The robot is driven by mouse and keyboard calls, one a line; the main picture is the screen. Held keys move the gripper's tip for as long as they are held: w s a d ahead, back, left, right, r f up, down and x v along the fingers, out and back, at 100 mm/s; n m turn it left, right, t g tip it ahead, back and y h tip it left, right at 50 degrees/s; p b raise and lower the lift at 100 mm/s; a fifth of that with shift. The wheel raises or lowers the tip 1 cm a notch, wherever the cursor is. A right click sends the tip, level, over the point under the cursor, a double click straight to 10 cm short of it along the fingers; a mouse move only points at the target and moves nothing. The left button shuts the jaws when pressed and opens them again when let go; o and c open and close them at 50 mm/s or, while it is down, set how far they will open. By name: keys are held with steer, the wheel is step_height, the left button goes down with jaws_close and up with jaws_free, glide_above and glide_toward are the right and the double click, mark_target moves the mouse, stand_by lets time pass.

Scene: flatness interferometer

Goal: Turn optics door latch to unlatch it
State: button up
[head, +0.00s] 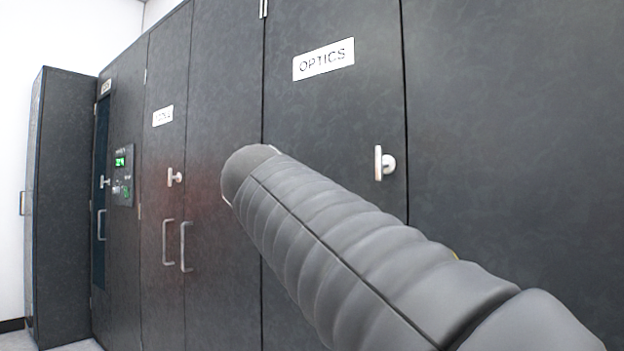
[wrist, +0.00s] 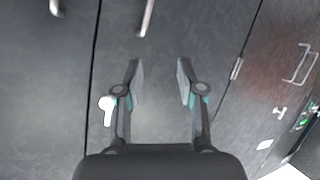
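The optics door (head: 325,115) is a dark grey panel with a white OPTICS label (head: 323,60). Its latch (head: 379,163) is a small pale upright bar on a round base near the door's right edge. In the wrist view, which looks turned over, a pale latch (wrist: 106,110) shows just left of the left finger, partly behind it. My gripper (wrist: 160,72) is open and empty, its two fingers spread in front of the dark door. I cannot tell whether the finger touches the latch. In the head view my grey arm hides the gripper.
A pale bar handle (wrist: 146,18) is at the top of the wrist view. Left of the optics door in the head view are other doors with a latch (head: 175,177), bar handles (head: 186,246) and a green-lit panel (head: 122,177). All doors look closed.

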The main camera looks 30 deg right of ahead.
mark_target(377, 158)
steer(key=d+r+m+g+h+b, duration=0.1)
steer(key=d+r+m+h, duration=0.2)
steer(key=r, duration=0.4)
steer(key=d+r+m+h+b, duration=0.1)
steer(key=r+m+h, duration=0.25)
steer(key=r, duration=0.45)
steer(key=shift+m+g, duration=0.3)
steer(key=shift+m, duration=0.05)
steer(key=p+x, duration=0.1)
steer(key=x, duration=1.2)
steer(key=shift+d+f+p, duration=0.2)
steer(key=shift+d+p, duration=0.1)
steer(key=shift+p, duration=0.1)
jaws_close()
